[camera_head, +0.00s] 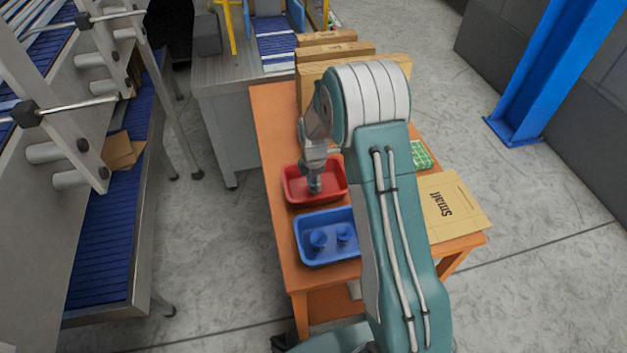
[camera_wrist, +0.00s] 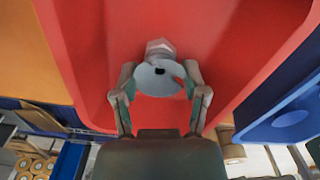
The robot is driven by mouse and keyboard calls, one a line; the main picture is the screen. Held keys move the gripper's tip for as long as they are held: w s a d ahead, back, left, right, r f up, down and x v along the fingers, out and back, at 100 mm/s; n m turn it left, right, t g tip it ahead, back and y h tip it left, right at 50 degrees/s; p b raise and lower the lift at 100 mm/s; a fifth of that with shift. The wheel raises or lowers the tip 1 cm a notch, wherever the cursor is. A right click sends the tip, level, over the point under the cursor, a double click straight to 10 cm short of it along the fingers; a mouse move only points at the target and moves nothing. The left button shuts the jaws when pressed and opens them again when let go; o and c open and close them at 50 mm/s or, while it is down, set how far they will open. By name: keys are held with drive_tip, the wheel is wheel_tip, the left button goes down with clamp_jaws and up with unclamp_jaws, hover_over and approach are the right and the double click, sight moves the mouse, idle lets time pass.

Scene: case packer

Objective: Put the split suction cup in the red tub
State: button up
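The split suction cup (camera_wrist: 158,82) is pale grey-blue, with a dark notch at its right edge and a metal hex fitting at its far side. My gripper (camera_wrist: 160,80) has a fingertip against each side of it and looks shut on it. In the head view, my gripper (camera_head: 314,172) points down into the red tub (camera_head: 288,189), with the cup low inside its walls. The red tub (camera_wrist: 230,45) fills most of the wrist view behind the cup. Whether the cup touches the tub's floor cannot be told.
A blue tub (camera_head: 304,258) with dark blue cups stands in front of the red tub on the orange table (camera_head: 268,125). A "Small" cardboard piece (camera_head: 460,195) and a green item (camera_head: 422,155) lie at right. Boxes (camera_head: 340,50) stand at the back.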

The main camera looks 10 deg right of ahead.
sight(314, 181)
drive_tip(key=o, duration=0.4)
drive_tip(key=shift+r, duration=0.1)
drive_tip(key=s+r+m+t, duration=0.1)
drive_tip(key=s+r+m, duration=0.2)
drive_tip(key=r, duration=0.8)
drive_tip(key=s+r+m+t, duration=0.1)
drive_tip(key=s+r+m, duration=0.15)
drive_tip(key=r, duration=0.85)
drive_tip(key=shift+s+d+r+m+t, duration=0.1)
drive_tip(key=shift+s+r+m+t, duration=0.5)
drive_tip(key=shift+s+r+m, duration=1.9)
drive_tip(key=shift+s+d+r+m+t, duration=0.1)
drive_tip(key=shift+s+r+m+t, duration=0.6)
drive_tip(key=shift+s+m, duration=3.45)
drive_tip(key=shift+s+d+r+m+t, duration=0.1)
drive_tip(key=shift+s+r+m+t, duration=0.85)
drive_tip(key=shift+s, duration=4.55)
